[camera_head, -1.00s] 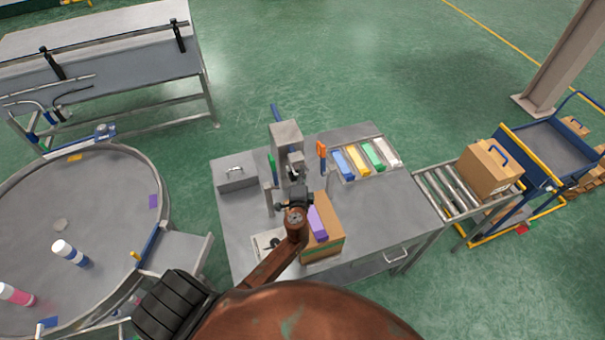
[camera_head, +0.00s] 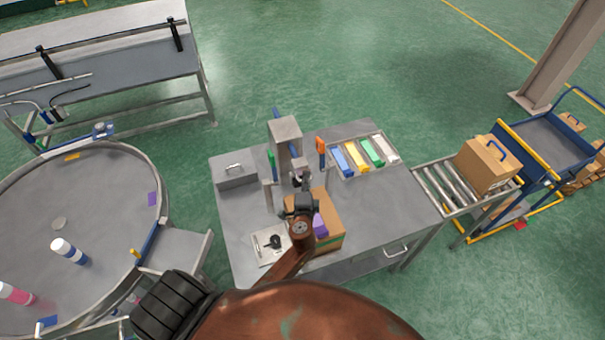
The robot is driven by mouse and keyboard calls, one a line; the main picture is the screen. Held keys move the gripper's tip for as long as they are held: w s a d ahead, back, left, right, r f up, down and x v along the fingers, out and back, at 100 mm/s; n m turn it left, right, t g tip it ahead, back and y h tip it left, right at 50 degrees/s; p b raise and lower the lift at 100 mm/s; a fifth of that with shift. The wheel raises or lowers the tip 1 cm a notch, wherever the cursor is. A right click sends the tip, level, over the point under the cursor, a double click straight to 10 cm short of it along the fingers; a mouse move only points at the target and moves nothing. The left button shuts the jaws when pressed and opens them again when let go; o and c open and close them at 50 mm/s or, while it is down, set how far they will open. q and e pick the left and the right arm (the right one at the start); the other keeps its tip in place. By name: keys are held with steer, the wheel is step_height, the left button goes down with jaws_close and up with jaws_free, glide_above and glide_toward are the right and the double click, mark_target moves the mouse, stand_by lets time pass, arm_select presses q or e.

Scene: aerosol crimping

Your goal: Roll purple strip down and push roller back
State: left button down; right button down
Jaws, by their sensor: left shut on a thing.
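The purple strip (camera_head: 320,227) lies on the cardboard box (camera_head: 334,239) on the grey workbench. My left gripper (camera_head: 300,203) is over the left part of the box and covers part of the strip. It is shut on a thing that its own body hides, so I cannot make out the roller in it. Whether that thing touches the strip is also hidden. My right gripper is not in view.
A press-like fixture (camera_head: 285,138) stands just behind the box. A tray (camera_head: 375,172) with several coloured blocks is at the back right. A white plate (camera_head: 262,256) with a small dark object (camera_head: 274,241) lies left of the box. The bench's right part is clear.

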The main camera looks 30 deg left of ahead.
arm_select(q)
steer(key=s+d+b, duration=0.2)
steer(key=s+d, duration=0.6)
steer(key=d, duration=0.1)
steer(key=shift+f, duration=0.4)
steer(key=c, duration=2)
jaws_free()
steer(key=shift+w, duration=0.1)
steer(key=v, duration=1.2)
steer(key=shift+r, duration=0.15)
